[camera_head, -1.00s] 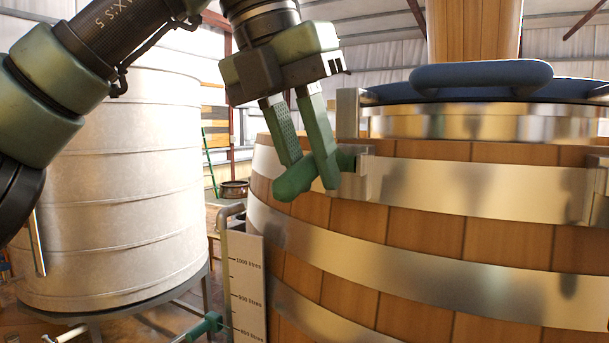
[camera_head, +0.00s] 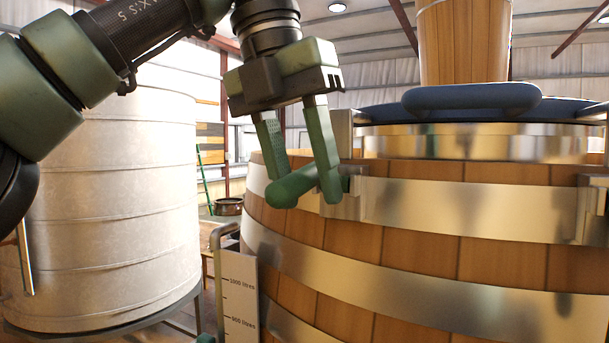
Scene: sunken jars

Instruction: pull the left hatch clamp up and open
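The left hatch clamp has a thick dark green handle (camera_head: 290,187). It sticks out to the left from a metal bracket (camera_head: 345,205) on the wooden vat's upper band. My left gripper (camera_head: 302,180) reaches down from above with its fingers apart. One finger comes down behind the handle and the other in front near the bracket, with a visible gap between them. Contact with the handle is hard to tell. The blue hatch lid (camera_head: 580,108) lies on top of the vat. An upright metal plate (camera_head: 341,134) stands at its left edge. My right gripper is out of view.
The wooden vat (camera_head: 420,255) with metal bands fills the right side. A pale tank (camera_head: 115,220) stands at left behind my arm. A litre scale (camera_head: 240,300) stands at the vat's left side. Another bracket (camera_head: 592,205) is at far right. A wooden column (camera_head: 462,45) rises above the lid.

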